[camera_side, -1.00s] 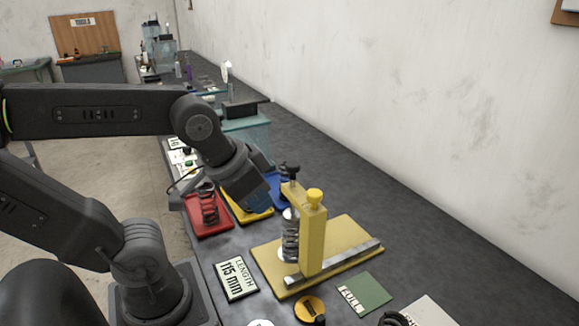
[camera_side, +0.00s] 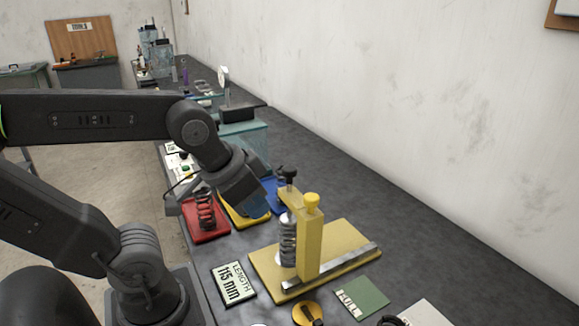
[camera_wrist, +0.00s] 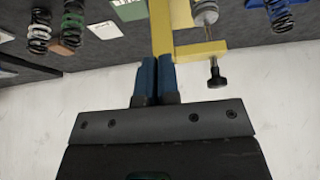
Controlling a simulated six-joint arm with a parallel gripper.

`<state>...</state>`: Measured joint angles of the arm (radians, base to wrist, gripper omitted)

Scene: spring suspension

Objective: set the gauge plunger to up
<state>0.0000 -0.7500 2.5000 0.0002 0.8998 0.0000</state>
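The yellow gauge stand (camera_side: 309,240) stands on its yellow base plate. The plunger's black knob (camera_side: 287,172) sticks up above the stand's side arm, with a length of stem showing. A grey spring (camera_side: 288,240) stands upright below that arm. In the wrist view, which is turned over, the knob (camera_wrist: 216,80) hangs clear of the yellow arm (camera_wrist: 198,49). My gripper (camera_wrist: 156,60) has its two blue fingers close together, with nothing visible between them. They point at the yellow post, left of the knob and apart from it. In the side view my wrist hides most of the fingers.
Red (camera_side: 204,232), yellow and blue trays lie behind the stand; a red spring (camera_side: 205,208) stands in the red one. A length display (camera_side: 233,284) lies left of the base plate, a green card (camera_side: 361,299) in front. The bench to the right is clear.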

